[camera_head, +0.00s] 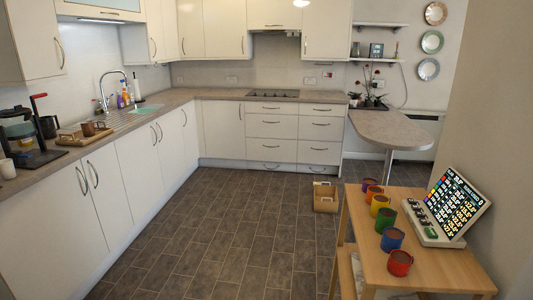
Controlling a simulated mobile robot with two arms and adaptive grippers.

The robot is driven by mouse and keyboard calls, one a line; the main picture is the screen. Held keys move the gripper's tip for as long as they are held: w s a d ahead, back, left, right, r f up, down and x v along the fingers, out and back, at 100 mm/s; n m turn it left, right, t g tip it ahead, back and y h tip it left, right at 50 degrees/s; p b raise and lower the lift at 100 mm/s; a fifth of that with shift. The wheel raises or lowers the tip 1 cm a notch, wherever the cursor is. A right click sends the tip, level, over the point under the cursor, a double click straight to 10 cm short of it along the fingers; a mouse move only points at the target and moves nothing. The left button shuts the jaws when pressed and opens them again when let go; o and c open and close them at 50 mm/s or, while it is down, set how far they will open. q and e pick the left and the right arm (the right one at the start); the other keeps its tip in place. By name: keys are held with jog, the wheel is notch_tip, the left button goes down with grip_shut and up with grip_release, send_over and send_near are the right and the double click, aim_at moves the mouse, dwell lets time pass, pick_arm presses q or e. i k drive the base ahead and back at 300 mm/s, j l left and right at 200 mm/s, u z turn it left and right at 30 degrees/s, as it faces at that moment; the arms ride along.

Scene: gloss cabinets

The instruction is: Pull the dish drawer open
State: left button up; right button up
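Under the hob, a white drawer stack (271,136) with curved metal handles stands in the back row of cabinets. A second white drawer stack (320,137) stands just right of it, with similar handles. All these drawer fronts look shut and flush. I cannot tell which one is the dish drawer, and no dishes show in them. Neither of my grippers is in view.
A small wooden crate (326,198) lies on the floor in front of the right drawer stack. A wooden table (430,268) with several coloured mugs stands at the near right. The rounded grey peninsula counter (392,127) juts out behind it. The tiled floor (215,225) is clear in the middle.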

aim_at(283, 151)
jog(key=i+j+u, duration=0.15)
jog(key=i, duration=0.25)
jog(key=i+j+u, duration=0.15)
jog(key=i, duration=0.3)
jog(key=i+j+u, duration=0.1)
jog(key=i, duration=0.35)
jog(key=i+l+z, duration=0.1)
jog(key=i+z, duration=0.15)
jog(key=i, duration=0.4)
jog(key=i+z, duration=0.25)
jog(key=i, duration=0.35)
jog(key=i+j+z, duration=0.25)
jog(key=i, duration=0.4)
jog(key=i+u, duration=0.1)
jog(key=i, duration=1.05)
jog(key=i+l, duration=0.2)
jog(key=i, duration=0.95)
jog(key=j+u, duration=0.05)
